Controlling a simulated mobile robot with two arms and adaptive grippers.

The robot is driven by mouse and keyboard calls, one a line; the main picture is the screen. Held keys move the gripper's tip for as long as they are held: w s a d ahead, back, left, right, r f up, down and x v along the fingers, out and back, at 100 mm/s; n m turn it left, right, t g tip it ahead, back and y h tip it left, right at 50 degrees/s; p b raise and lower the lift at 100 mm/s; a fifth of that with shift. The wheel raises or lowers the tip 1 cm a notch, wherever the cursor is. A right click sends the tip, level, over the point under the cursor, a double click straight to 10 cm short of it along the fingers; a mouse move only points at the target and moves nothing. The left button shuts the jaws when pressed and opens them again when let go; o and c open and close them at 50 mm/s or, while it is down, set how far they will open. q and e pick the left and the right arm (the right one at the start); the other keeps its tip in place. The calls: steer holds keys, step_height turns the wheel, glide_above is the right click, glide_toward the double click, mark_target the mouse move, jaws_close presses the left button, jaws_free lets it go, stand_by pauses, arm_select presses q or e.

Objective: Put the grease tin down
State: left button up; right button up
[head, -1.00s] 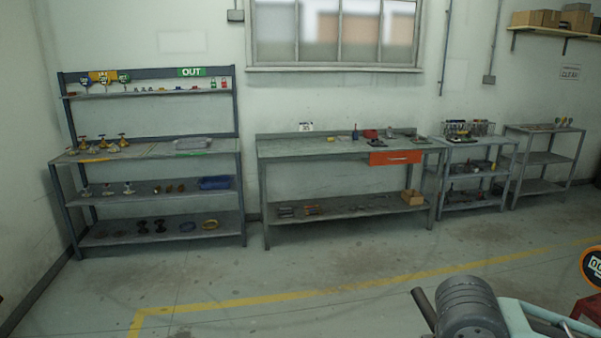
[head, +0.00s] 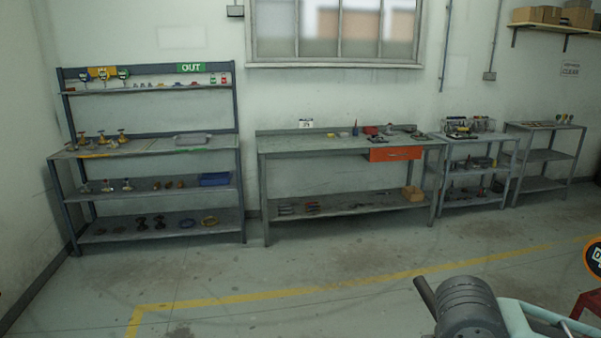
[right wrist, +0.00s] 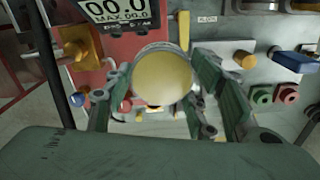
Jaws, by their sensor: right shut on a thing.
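The grease tin (right wrist: 162,78) shows in the right wrist view as a round metal-rimmed tin with a pale yellow face. My right gripper (right wrist: 160,92) has its green-padded fingers on either side of the tin and is shut on it. The tin hides part of what lies behind it; I cannot tell whether it touches anything below. Neither gripper shows in the head view.
In the right wrist view, a digital gauge (right wrist: 118,12), a red panel and a pale panel with coloured fittings lie close beyond the tin. In the head view, a workbench (head: 300,147) and a shelf rack (head: 70,152) stand along the wall. Open floor (head: 260,265) lies before them.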

step_height(320, 180, up, 7)
steer(key=p, duration=0.6)
steer(key=shift+r, duration=0.1)
step_height(320, 180, down, 8)
steer(key=b, duration=0.6)
steer(key=shift+r+b, duration=0.25)
steer(key=shift+b, duration=0.15)
steer(key=shift+r, duration=0.1)
steer(key=shift+w, duration=0.1)
